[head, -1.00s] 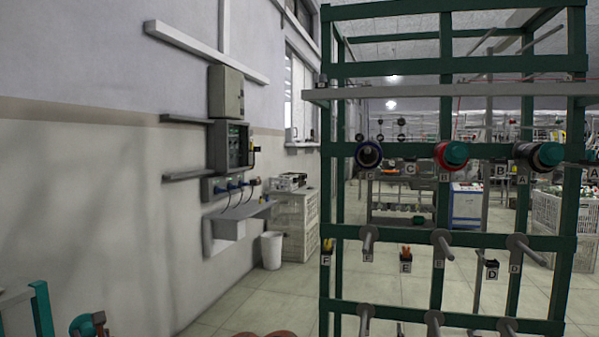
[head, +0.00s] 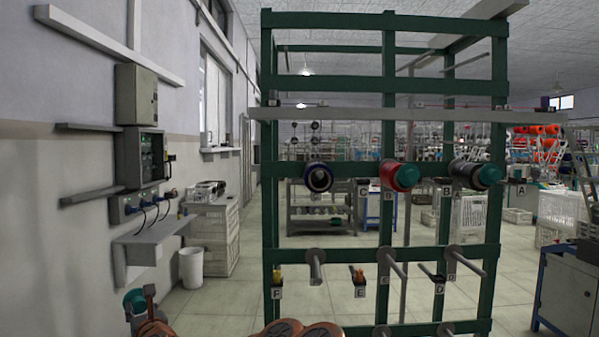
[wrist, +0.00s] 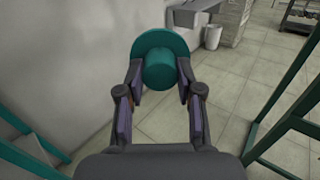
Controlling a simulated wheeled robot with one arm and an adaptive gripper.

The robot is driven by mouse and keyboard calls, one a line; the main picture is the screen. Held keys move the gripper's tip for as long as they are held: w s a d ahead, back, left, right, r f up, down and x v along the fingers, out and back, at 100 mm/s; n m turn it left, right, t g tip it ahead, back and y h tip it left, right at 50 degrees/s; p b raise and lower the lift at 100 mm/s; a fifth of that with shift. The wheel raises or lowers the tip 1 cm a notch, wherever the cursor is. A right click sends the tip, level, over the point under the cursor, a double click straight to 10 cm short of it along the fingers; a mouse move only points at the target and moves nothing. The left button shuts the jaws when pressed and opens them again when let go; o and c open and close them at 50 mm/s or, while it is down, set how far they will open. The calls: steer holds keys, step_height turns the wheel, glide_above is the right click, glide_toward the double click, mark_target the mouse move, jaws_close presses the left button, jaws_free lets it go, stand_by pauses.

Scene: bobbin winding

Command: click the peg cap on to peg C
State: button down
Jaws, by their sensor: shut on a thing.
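The teal peg cap (wrist: 160,62) is held between the two fingers of my gripper (wrist: 160,85) in the wrist view. Its wide flange faces away from me. In the head view the cap (head: 134,300) and my gripper (head: 148,305) are low at the left, well left of and below the rack pegs. Peg C is the leftmost upper peg of the green rack. It carries a dark spool (head: 318,177) with a pale rim, and no teal cap shows on its end. Its own label is hard to read now.
The green rack (head: 267,215) stands ahead. The red spool (head: 389,174) at peg B and the dark spool (head: 466,172) at peg A have teal caps. Bare pegs (head: 316,266) stick out below. A wall shelf (head: 150,240) and a white bin (head: 191,267) are at the left.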

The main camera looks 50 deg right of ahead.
steer(key=s+d+r+m+g+h+p, duration=0.1)
steer(key=s+d+r+m+h+p, duration=0.15)
steer(key=s+d+r+p, duration=0.45)
steer(key=s+d+r+m+g+h+p, duration=0.25)
steer(key=s+d+r, duration=0.55)
steer(key=d, duration=0.5)
steer(key=s+d+r+m+g+h+p, duration=0.1)
steer(key=s+d+r+g+h+p, duration=0.15)
steer(key=s+d+r+p, duration=0.45)
steer(key=s+d+r+m+g+h+p, duration=0.1)
steer(key=s+d+r+m+h+p, duration=0.2)
steer(key=s+r, duration=0.7)
steer(key=n+p, duration=0.1)
steer(key=p, duration=0.3)
glide_toward(321, 175)
steer(key=shift+s, duration=0.2)
steer(key=shift+b+x, duration=0.6)
steer(key=shift+x, duration=2.75)
steer(key=c, duration=0.7)
jaws_free()
steer(key=shift+w+a, duration=0.1)
